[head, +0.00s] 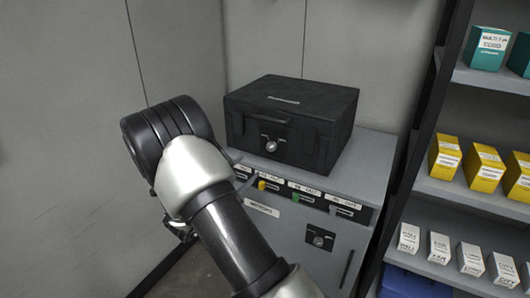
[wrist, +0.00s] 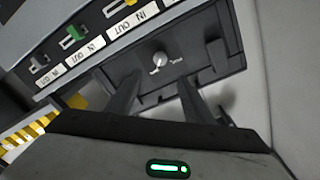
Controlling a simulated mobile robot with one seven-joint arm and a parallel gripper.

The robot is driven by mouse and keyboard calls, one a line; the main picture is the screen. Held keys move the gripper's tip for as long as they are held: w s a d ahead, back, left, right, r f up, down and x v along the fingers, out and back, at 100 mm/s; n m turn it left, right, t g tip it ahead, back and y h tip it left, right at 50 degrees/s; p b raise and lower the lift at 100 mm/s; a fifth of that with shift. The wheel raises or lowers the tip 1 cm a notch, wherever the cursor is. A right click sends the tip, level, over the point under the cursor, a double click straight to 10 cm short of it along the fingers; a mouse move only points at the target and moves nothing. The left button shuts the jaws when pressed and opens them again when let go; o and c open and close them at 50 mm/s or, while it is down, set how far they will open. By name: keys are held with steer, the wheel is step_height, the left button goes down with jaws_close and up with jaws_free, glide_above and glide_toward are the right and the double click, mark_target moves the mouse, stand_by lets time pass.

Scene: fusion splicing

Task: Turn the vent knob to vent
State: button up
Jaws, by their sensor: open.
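The vent knob (head: 271,146) is a small light-grey dial on the front of the black case (head: 292,97). In the wrist view the knob (wrist: 160,60) is seen close up, with small marks beside it that are too small to read. My gripper (wrist: 153,88) is open, its two dark fingers reaching toward the case front on either side of the knob. The knob lies between and beyond the fingertips, and I see no contact.
The case stands on a grey cabinet (head: 290,236) with labelled slots and coloured sliders. A shelf (head: 480,195) with teal, yellow and white boxes stands at the right. Grey walls close the left and back.

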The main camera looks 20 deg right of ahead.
mark_target(270, 148)
steer(key=b+x, duration=0.2)
steer(key=x, duration=1.2)
steer(key=shift+d, duration=0.1)
steer(key=c, duration=1.1)
